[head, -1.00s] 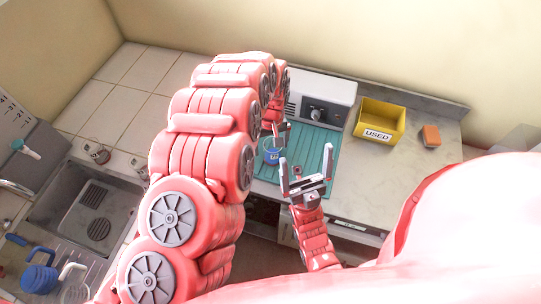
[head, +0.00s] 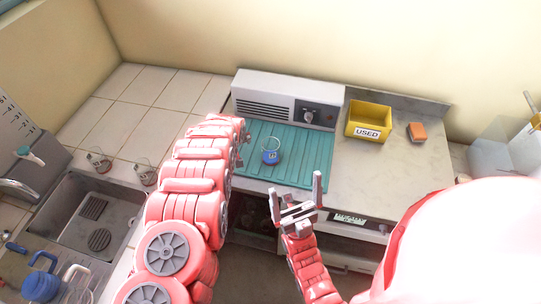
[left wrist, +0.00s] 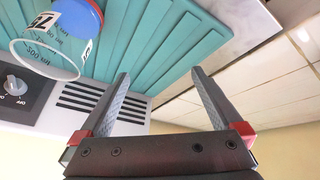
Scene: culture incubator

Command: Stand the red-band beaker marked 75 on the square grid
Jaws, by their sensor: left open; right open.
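A clear beaker (head: 270,150) with blue at its bottom stands on the teal ribbed mat (head: 305,165). In the left wrist view this beaker (left wrist: 45,58) shows a white label reading 75 and a small strip of red by the blue. My left gripper (left wrist: 160,80) is open and empty, with the beaker beside it, apart from the fingers. In the head view its arm largely hides it. My right gripper (head: 296,186) is open and empty in front of the mat. A square grid (head: 92,207) lies in the sink, above a round one.
A white appliance (head: 275,97) stands behind the mat. A yellow USED bin (head: 368,120) and an orange block (head: 417,132) are to the right. Two glass beakers (head: 98,160) (head: 145,172) stand by the sink (head: 125,205). Blue and white mugs (head: 40,285) are at lower left.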

